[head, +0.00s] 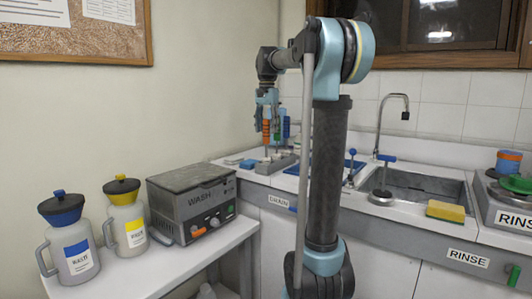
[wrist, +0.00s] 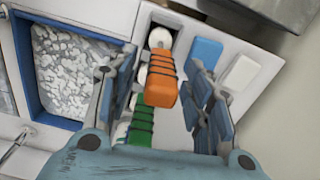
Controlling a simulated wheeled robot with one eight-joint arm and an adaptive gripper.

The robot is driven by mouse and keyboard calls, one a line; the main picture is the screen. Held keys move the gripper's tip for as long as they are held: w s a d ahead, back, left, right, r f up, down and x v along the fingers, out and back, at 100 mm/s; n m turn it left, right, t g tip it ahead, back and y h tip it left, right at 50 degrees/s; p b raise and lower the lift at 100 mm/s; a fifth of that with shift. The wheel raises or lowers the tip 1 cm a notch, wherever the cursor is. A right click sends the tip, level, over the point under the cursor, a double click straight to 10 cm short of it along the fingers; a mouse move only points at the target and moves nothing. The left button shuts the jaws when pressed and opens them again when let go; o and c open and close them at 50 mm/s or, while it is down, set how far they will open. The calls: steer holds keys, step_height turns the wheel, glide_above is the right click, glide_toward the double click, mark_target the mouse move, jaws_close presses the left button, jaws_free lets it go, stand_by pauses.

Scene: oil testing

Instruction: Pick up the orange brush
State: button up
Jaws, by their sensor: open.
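The orange brush (wrist: 162,87) stands in a light holder, its orange handle top toward the wrist camera. In the head view its orange handle (head: 266,132) shows just below my gripper (head: 267,98). In the wrist view my gripper (wrist: 165,100) is open, with one finger on each side of the orange handle. The brush's lower end is hidden.
A green-handled brush (wrist: 138,132) stands close beside the orange one. A blue block (wrist: 204,55) and a white block (wrist: 242,73) lie to the right. A blue-rimmed tray (wrist: 24,65) is at left. The sink (head: 415,189) lies right of my arm in the head view.

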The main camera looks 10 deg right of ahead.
steer(key=shift+f, duration=1.45)
steer(key=c, duration=1.1)
steer(key=shift+r, duration=0.15)
